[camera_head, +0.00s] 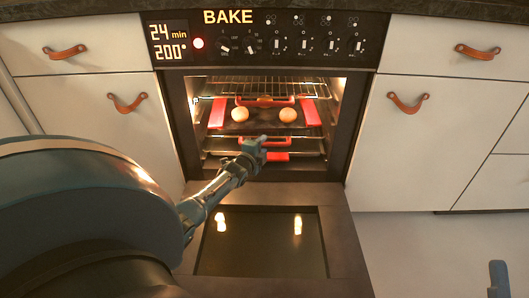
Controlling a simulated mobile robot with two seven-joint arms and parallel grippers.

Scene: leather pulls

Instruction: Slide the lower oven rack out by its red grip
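The oven is open, with its door folded down. The lower oven rack (304,148) is inside, low in the cavity. A red grip (280,142) shows at its front, and another red piece (278,156) shows just below. My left gripper (258,146) reaches in over the door and is at the red grip, covering its left-middle part. Whether its fingers are open or closed around the grip is too small to tell. At the bottom right edge, a small teal part, seemingly of my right gripper (498,276), shows away from the oven.
Above, a dark tray (264,122) bears two round buns (240,114) between red side pieces (311,112), near an upper wire rack (290,88). White cabinets with leather pulls (408,103) flank the oven.

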